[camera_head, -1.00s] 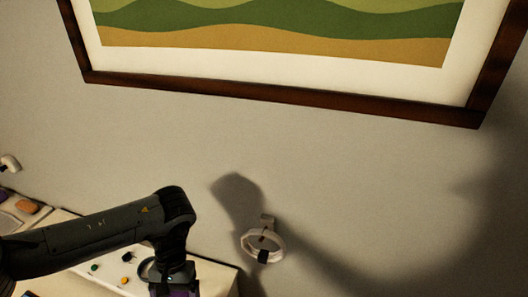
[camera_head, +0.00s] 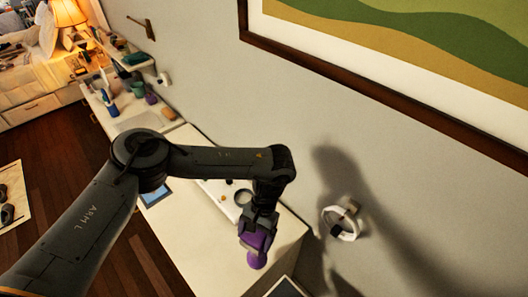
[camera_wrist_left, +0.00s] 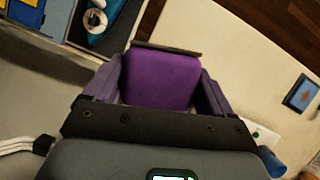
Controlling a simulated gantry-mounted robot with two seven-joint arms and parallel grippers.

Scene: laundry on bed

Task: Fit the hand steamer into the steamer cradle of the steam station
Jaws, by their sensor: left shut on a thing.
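My left gripper (camera_head: 260,222) is shut on a purple object with a rounded end (camera_head: 256,243), which looks like the hand steamer. It is held above the right end of a pale cabinet top. In the left wrist view the purple body (camera_wrist_left: 160,80) fills the space between the fingers; its far end is hidden. Behind my forearm, a white panel (camera_head: 217,190) with small coloured knobs and a dark-rimmed ring (camera_head: 243,197) lies on the cabinet. It may be the steam station; its cradle cannot be made out for certain. My right gripper is not in view.
A white ring with a black clip (camera_head: 340,222) is fixed to the wall, right of the gripper. A framed picture (camera_head: 400,107) hangs above. Bottles and cups (camera_head: 130,90) stand farther left. A dark tray with a teal-and-white item (camera_wrist_left: 98,20) shows in the wrist view.

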